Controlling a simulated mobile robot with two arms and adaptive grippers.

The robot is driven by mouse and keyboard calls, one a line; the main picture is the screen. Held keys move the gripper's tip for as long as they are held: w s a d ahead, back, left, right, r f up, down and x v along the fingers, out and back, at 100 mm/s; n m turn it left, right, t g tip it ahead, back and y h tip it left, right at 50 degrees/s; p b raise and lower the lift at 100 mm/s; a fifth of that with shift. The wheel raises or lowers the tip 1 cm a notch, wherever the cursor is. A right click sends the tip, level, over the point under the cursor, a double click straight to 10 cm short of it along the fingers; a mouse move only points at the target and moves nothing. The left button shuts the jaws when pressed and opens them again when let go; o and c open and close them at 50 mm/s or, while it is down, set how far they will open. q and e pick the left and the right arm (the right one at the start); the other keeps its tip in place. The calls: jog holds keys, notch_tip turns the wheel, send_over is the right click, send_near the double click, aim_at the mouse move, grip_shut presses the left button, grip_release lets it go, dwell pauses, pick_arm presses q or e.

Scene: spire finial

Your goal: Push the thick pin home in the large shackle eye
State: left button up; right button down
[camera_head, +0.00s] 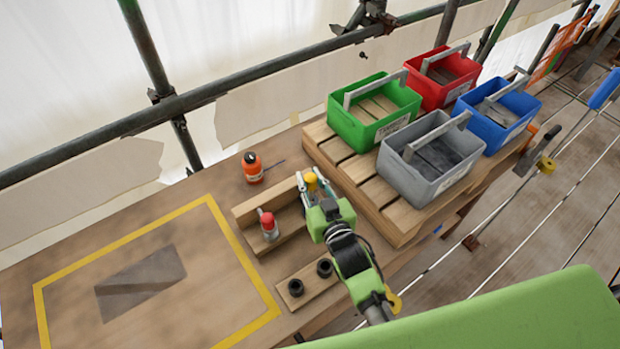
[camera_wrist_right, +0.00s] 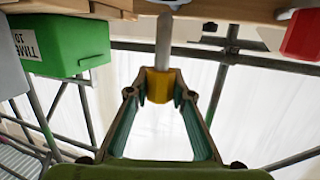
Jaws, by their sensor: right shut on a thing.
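My right gripper (camera_head: 311,184) is shut on the yellow head of the thick pin (camera_head: 311,178), at the right end of the wooden block. In the right wrist view, the yellow head (camera_wrist_right: 160,86) sits between the fingertips of the gripper (camera_wrist_right: 160,92). A long stretch of its grey shank shows bare beyond the head. The shank's far end reaches a grey metal part at the top edge, apparently the large shackle (camera_wrist_right: 168,2). That shackle is mostly hidden by the gripper in the head view. How far the shank is in the eye cannot be told. My left gripper is not in view.
A red-headed pin (camera_head: 267,219) stands on the wooden block (camera_head: 284,221) to the left. A board with two black sockets (camera_head: 312,283) lies in front. An orange bottle (camera_head: 252,168) is behind. A pallet (camera_head: 386,212) with several bins is at right.

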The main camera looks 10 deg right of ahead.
aim_at(312, 194)
jog(key=shift+f+b, duration=1.85)
jog(key=shift+f, duration=0.6)
jog(key=shift+r, duration=0.15)
jog(key=shift+r+p, duration=2.1)
jog(key=shift+p, duration=0.15)
jog(key=shift+p, duration=0.4)
dwell(0.4)
jog(key=shift+f+b, duration=1.75)
jog(key=shift+f, duration=0.55)
jog(key=c, duration=1.7)
grip_release()
